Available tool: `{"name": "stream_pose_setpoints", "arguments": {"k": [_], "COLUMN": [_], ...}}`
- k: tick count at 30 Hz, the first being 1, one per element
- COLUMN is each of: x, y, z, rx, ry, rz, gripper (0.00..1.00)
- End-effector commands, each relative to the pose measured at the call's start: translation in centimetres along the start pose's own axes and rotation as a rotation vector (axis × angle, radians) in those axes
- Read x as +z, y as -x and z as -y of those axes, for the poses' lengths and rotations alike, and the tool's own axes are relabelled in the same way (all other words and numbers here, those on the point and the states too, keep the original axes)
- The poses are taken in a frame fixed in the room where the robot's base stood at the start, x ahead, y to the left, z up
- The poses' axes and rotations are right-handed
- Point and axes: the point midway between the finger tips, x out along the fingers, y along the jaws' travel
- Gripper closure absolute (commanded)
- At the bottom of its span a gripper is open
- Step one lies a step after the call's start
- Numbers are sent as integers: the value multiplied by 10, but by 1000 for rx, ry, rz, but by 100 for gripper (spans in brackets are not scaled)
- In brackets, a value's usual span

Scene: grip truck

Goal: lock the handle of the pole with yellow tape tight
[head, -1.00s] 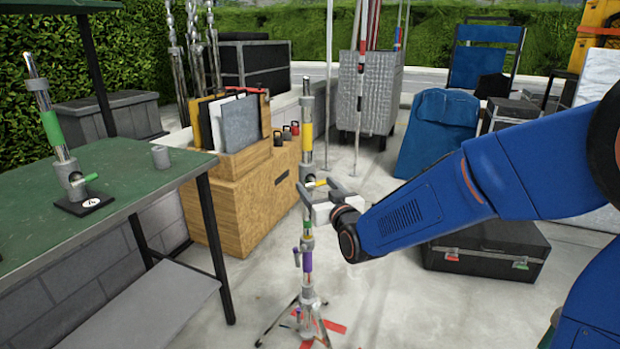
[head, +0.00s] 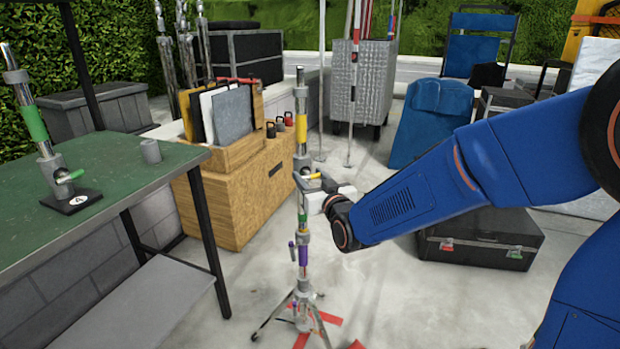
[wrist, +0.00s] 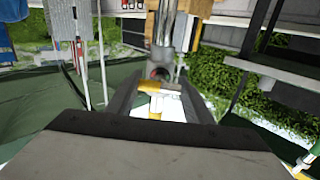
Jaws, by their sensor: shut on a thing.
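The pole with yellow tape (head: 303,125) stands upright on a tripod stand (head: 303,305) in the head view. Its handle (head: 312,176), with a yellow part, sticks out to the right from the collar below the tape. My gripper (head: 310,183) is at this handle, reaching in from the right, and is shut on it. In the wrist view, the handle's yellow and white parts (wrist: 155,88) lie between the two fingers of my gripper (wrist: 160,88). The fingers partly hide the handle in the head view, so its exact angle is hard to tell.
A green table (head: 110,200) holds a short pole with green tape (head: 33,120). A wooden box (head: 245,195) stands behind the pole at left. A black case (head: 480,238) lies at right. Lower on the stand is a purple handle (head: 292,250).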

Motion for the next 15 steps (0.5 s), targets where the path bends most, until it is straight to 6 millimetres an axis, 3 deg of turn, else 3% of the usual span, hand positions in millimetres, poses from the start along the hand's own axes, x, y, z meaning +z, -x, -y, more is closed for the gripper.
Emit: {"name": "stream_pose_setpoints", "arguments": {"k": [15], "x": [0], "y": [0], "z": [0], "rx": [0], "ry": [-379], "rz": [0], "gripper": [76]}}
